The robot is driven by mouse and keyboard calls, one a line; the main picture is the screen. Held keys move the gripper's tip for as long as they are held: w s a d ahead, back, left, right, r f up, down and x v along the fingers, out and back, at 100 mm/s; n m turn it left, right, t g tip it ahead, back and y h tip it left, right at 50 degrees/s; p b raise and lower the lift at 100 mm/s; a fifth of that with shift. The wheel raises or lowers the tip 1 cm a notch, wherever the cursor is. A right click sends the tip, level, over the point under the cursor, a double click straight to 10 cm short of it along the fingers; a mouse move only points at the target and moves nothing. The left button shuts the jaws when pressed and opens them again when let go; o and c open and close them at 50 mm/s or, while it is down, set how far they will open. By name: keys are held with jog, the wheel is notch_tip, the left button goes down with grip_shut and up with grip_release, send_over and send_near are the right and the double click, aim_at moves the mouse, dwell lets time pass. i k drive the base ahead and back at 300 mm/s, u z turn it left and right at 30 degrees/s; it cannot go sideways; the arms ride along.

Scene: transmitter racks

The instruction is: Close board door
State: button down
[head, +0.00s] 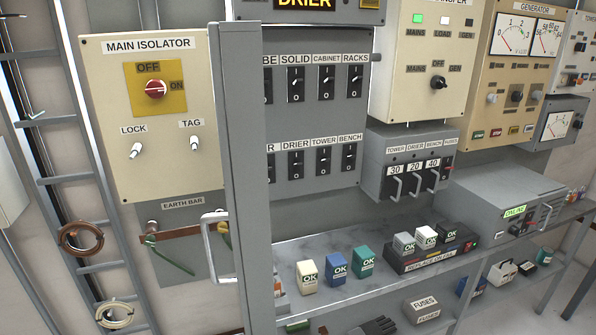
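The board door (243,180) is a tall grey panel standing open, swung out toward me and seen nearly edge-on. Its pale D-shaped handle (206,246) sticks out on the left side, low down. The grey switch board (311,112) shows to the right of the door, with two rows of black switches labelled SOLID, CABINET, RACKS, DRIER, TOWER and BENCH. The door hides the board's left edge and part of its leftmost labels. My gripper is not in view.
The cream MAIN ISOLATOR panel (112,120) is left of the door, beside a cable ladder (70,178). A grey shelf (292,252) below the board carries coloured OK blocks (336,268) and a dark tray (408,262). A grey ONLINE unit (500,205) stands at right.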

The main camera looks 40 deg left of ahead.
aim_at(236, 47)
jog(key=k, duration=1.05)
jog(key=u, duration=1.6)
jog(key=i, duration=0.95)
jog(key=z, duration=0.45)
jog(key=k, duration=0.65)
jog(key=u, duration=0.3)
jog(key=i, duration=0.2)
